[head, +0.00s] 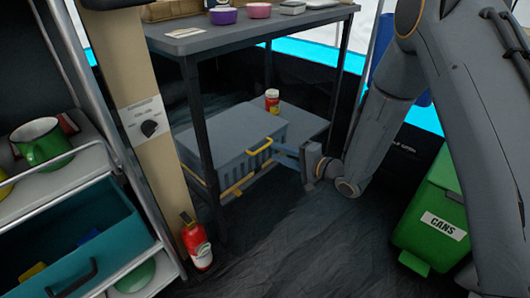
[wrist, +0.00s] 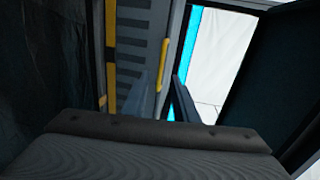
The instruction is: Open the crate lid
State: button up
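A grey crate (head: 240,167) with slatted sides stands on the low shelf under the table. Its flat grey lid (head: 228,130) lies closed on top. A yellow handle (head: 260,146) sits at the lid's front edge; it also shows in the wrist view (wrist: 163,65). My gripper (head: 284,153) is just to the right of the handle in the head view. In the wrist view my gripper (wrist: 162,95) has its two fingers apart, with the handle lined up between them. I cannot tell whether the fingers touch it.
A red-and-white can (head: 272,101) stands on the shelf behind the crate. The table (head: 225,42) with bowls is above, its legs close by. A red bottle (head: 196,243) stands on the floor at left, a green cans bin (head: 435,218) at right. Floor between is clear.

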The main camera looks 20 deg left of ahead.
aim_at(264, 147)
jog(key=b+x, duration=0.2)
jog(key=x, duration=0.5)
jog(key=shift+a+b, duration=0.15)
jog(key=shift+b, duration=0.2)
grip_shut()
